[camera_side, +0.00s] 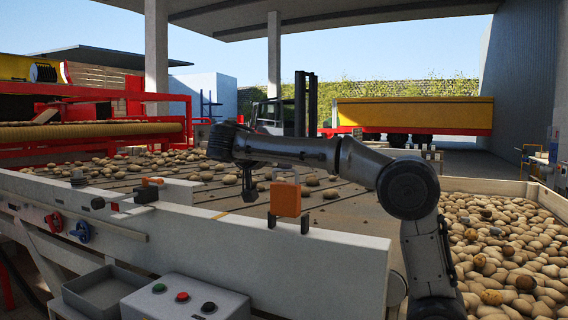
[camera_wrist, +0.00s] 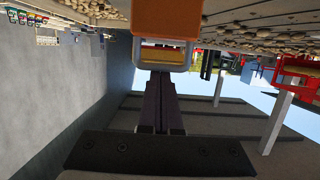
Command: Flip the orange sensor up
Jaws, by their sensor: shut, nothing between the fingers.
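The orange sensor (camera_side: 286,198) is a block on dark legs at the top edge of the pale side wall. It hangs below a light metal loop. In the wrist view the orange block (camera_wrist: 166,18) is at the top centre, with the metal loop (camera_wrist: 187,55) just below it. My gripper (camera_side: 250,196) points down to the left of the sensor in the side view. In the wrist view my dark fingers (camera_wrist: 160,76) are together and empty, ending at the loop's edge. I cannot tell whether they touch it.
The conveyor deck (camera_side: 335,205) carries scattered potatoes. A smaller dark device with an orange part (camera_side: 152,182) sits farther left on the wall. A button box (camera_side: 185,299) stands in front, and a potato-filled bin (camera_side: 487,186) is at right.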

